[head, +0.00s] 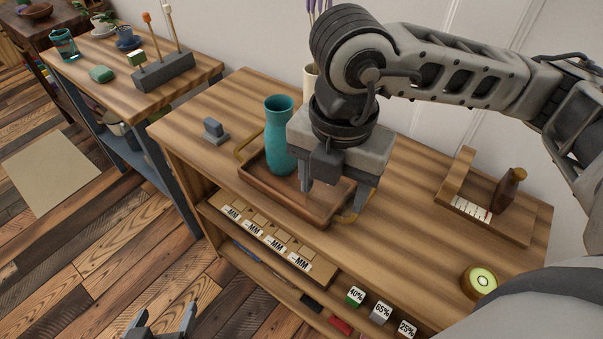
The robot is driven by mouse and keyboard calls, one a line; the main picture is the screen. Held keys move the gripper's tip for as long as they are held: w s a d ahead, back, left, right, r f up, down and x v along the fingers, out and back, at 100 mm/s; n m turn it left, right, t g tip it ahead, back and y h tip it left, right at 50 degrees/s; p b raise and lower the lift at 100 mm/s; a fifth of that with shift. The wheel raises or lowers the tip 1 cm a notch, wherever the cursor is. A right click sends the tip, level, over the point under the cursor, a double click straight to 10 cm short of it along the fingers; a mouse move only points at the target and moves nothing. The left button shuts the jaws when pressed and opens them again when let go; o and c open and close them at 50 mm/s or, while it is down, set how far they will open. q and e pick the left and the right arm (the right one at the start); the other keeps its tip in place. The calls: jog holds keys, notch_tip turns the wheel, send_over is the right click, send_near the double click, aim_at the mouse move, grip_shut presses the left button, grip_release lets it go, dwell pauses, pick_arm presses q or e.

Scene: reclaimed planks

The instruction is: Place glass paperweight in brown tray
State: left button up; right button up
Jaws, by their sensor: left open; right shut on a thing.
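The brown tray (272,200), with brass handles, sits on the wooden cabinet top. A teal vase (279,138) stands in its left part. My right gripper (336,190) points down over the tray's right part. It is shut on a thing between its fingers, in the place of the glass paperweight. That thing is hard to make out, and I see no paperweight elsewhere. I cannot tell whether it touches the tray floor. My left gripper (160,325) is open and empty, low at the bottom edge, in front of the cabinet.
A grey holder (215,131) stands left of the tray. Labelled cubes (380,313) sit on a lower shelf. The cabinet top right of the tray is mostly clear.

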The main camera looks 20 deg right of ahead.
jog(key=m, duration=0.2)
jog(key=s+m, duration=0.1)
jog(key=m, duration=0.1)
jog(key=shift+a+m, duration=0.1)
jog(key=shift+m, duration=0.2)
jog(key=shift+w+f, duration=0.1)
jog(key=shift+w, duration=0.2)
jog(key=w+d+f, duration=0.1)
jog(key=w+f, duration=0.1)
jog(key=w, duration=0.1)
jog(key=w+d+f, duration=0.2)
jog(key=w+f, duration=0.1)
jog(key=w, duration=0.1)
jog(key=w+d+f+p, duration=0.1)
jog(key=w+d+f, duration=0.1)
jog(key=w+f, duration=0.1)
jog(key=shift+w+f, duration=0.25)
jog(key=shift+w, duration=0.45)
jog(key=shift+w+d+f, duration=0.2)
jog(key=shift+w+f, duration=0.2)
jog(key=shift+f, duration=0.1)
notch_tip(320, 180, down, 3)
jog(key=shift+f+p, duration=0.1)
jog(key=shift+p, duration=0.25)
pick_arm(q)
jog(key=shift+s+a+r, duration=0.1)
jog(key=shift+r, duration=0.15)
jog(key=shift+f, duration=0.1)
pick_arm(e)
jog(key=shift+f, duration=0.15)
